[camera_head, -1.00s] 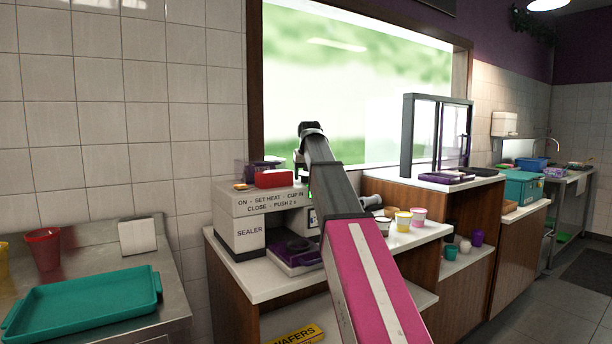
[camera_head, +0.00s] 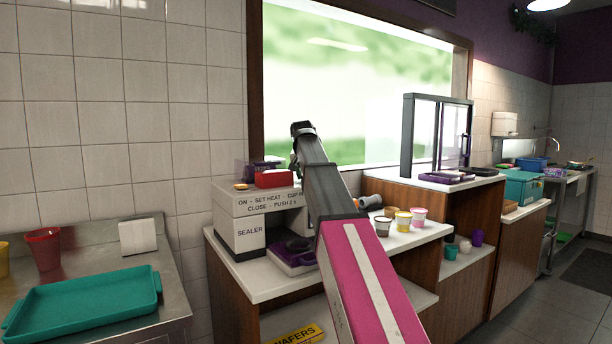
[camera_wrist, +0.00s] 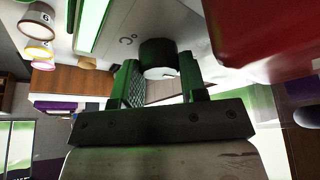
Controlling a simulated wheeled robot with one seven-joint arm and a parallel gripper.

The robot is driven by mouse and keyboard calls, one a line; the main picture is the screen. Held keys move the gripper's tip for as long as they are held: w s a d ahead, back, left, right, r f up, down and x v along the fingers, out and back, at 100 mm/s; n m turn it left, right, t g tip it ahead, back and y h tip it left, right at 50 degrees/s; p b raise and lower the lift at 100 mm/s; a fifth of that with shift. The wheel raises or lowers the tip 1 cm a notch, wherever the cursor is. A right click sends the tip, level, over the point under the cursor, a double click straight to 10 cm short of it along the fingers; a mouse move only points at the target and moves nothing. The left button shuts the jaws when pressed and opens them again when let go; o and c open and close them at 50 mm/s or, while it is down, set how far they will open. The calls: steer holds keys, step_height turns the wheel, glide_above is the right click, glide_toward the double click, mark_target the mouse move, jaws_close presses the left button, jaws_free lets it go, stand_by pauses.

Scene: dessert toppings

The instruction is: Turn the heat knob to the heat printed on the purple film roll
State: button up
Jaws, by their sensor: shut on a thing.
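The heat knob (camera_wrist: 158,50) is a black cylinder beside a "°C" mark in the wrist view. My gripper (camera_wrist: 160,76) is shut on the knob, one green-lit finger on each side. In the head view, my arm hides the knob and the gripper. A purple item (camera_head: 262,164) shows behind a red block on the sealer; I cannot tell if it is the film roll, and no printed heat is readable.
The red block (camera_head: 275,179) sits on top of the sealer and also shows close beside the gripper in the wrist view (camera_wrist: 262,30). Several small cups (camera_head: 403,221) stand on the counter right of my arm. A teal tray (camera_head: 85,300) lies on the left table.

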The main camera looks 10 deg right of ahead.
stand_by(0.3)
steer(key=o, duration=0.9)
steer(key=shift+r, duration=0.1)
steer(key=v, duration=1)
steer(key=shift+s+a+r, duration=0.1)
steer(key=shift+s+r, duration=0.1)
steer(key=shift+r, duration=0.05)
steer(key=shift+s, duration=0.15)
